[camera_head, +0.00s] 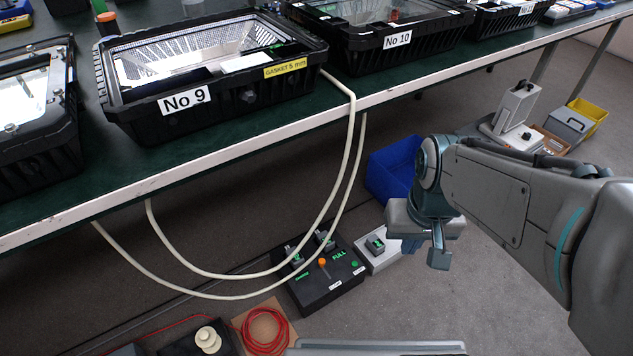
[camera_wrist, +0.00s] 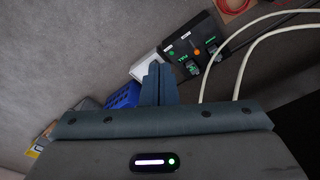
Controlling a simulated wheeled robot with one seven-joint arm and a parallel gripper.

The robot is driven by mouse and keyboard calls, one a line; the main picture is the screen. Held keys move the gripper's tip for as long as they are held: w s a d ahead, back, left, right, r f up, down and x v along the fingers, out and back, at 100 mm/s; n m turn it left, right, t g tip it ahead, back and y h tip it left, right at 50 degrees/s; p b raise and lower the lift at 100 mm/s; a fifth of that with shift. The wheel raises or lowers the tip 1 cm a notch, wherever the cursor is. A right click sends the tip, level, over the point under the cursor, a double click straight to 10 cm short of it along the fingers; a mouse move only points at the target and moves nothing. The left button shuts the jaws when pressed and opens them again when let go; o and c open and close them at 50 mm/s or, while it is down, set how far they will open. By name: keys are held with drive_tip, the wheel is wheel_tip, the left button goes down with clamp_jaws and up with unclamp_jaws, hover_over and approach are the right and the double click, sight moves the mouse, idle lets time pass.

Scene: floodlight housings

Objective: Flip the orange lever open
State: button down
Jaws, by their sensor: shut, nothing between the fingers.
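The orange lever (camera_head: 323,263) stands on a black control box (camera_head: 318,299) with green lettering that lies on the floor below the table. In the wrist view the orange lever (camera_wrist: 197,51) shows as a small orange spot on the black box (camera_wrist: 185,40). Whether it is open or closed is too small to tell. My gripper (camera_head: 440,262) is shut and empty, to the right of the box and apart from it. In the wrist view my gripper's fingers (camera_wrist: 158,72) are together, below and left of the lever.
A grey box (camera_head: 378,267) stands right beside the black box. A blue bin (camera_head: 396,172) is behind my gripper. White cables (camera_head: 335,190) hang from the table and loop near the black box. A red cable coil (camera_head: 265,335) lies to the left. The table edge (camera_head: 230,150) runs above.

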drive_tip(key=w+f+n+t+h+p, duration=0.15)
drive_tip(key=w+f+n, duration=0.3)
drive_tip(key=w, duration=0.65)
drive_tip(key=w+f+n+t+h+p, duration=0.1)
drive_tip(key=w+f+n+p, duration=0.35)
drive_tip(key=w, duration=0.75)
drive_tip(key=n+g+y+p, duration=0.3)
drive_tip(key=n+y, duration=0.3)
hover_over(322, 263)
drive_tip(key=d, duration=0.1)
wheel_tip(322, 263, down, 27)
drive_tip(key=shift+w+d+t, duration=0.15)
drive_tip(key=shift+w+t, duration=0.1)
drive_tip(key=b+x, duration=0.5)
drive_tip(key=x, duration=0.5)
drive_tip(key=shift+r, duration=0.1)
